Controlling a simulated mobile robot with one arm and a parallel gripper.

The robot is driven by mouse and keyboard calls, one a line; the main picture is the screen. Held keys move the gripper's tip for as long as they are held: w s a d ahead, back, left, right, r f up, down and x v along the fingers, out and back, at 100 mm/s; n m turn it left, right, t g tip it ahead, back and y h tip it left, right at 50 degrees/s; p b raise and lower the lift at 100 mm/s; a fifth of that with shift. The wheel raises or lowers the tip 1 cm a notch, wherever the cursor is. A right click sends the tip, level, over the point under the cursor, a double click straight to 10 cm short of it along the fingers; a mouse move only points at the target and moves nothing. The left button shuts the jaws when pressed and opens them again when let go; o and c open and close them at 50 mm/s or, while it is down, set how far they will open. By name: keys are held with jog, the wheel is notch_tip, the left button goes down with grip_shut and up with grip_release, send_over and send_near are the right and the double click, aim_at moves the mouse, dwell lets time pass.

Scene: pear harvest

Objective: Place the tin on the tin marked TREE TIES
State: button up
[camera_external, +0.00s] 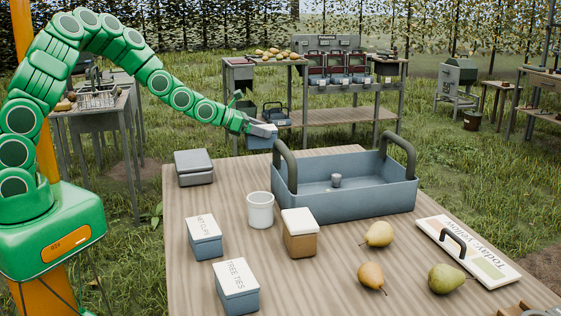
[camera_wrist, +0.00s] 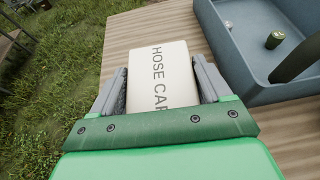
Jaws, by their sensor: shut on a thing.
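In the wrist view this tin (camera_wrist: 160,68) has a cream lid reading "HOSE CAP", the rest hidden, and sits between both fingers (camera_wrist: 162,88). The tin marked TREE TIES (camera_external: 237,287), blue with a white lid, stands upright at the table's front left, well apart from my gripper. Its lid is bare.
On the table (camera_external: 320,270) are another lettered tin (camera_external: 204,237), a grey tin (camera_external: 194,167), a white cup (camera_external: 260,210), a brown box with white lid (camera_external: 300,235), a blue tray (camera_external: 350,200), several pears (camera_external: 378,234) and a sign board (camera_external: 468,250).

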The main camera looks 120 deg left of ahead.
jog(key=shift+r, duration=0.1)
jog(key=w+d+r+m+t+h, duration=0.2)
jog(key=w+d+r+m+h, duration=0.2)
jog(key=w+d+r, duration=0.65)
jog(key=w+d+m+h, duration=0.1)
jog(key=w+d, duration=0.2)
jog(key=w+d+m+t+h, duration=0.1)
jog(key=w+d+h, duration=0.1)
jog(key=w+d, duration=0.1)
jog(key=w+d+m+h, duration=0.1)
jog(key=w+d, duration=0.3)
jog(key=d, duration=0.1)
jog(key=shift+d+f+m, duration=0.15)
jog(key=shift+f+m, duration=0.2)
jog(key=shift+m, duration=0.05)
jog(key=w+d+f+m+h, duration=0.1)
jog(key=w+d+m+h, duration=0.15)
jog(key=d, duration=0.65)
jog(key=w+d+f+m+h, duration=0.1)
jog(key=w+d+m+h, duration=0.15)
jog(key=d, duration=0.65)
jog(key=m+g+h, duration=0.4)
jog(key=h, duration=0.1)
send_over(220, 276)
notch_tip(220, 276, down, 4)
jog(key=shift+f, duration=3.55)
jog(key=shift+f, duration=0.1)
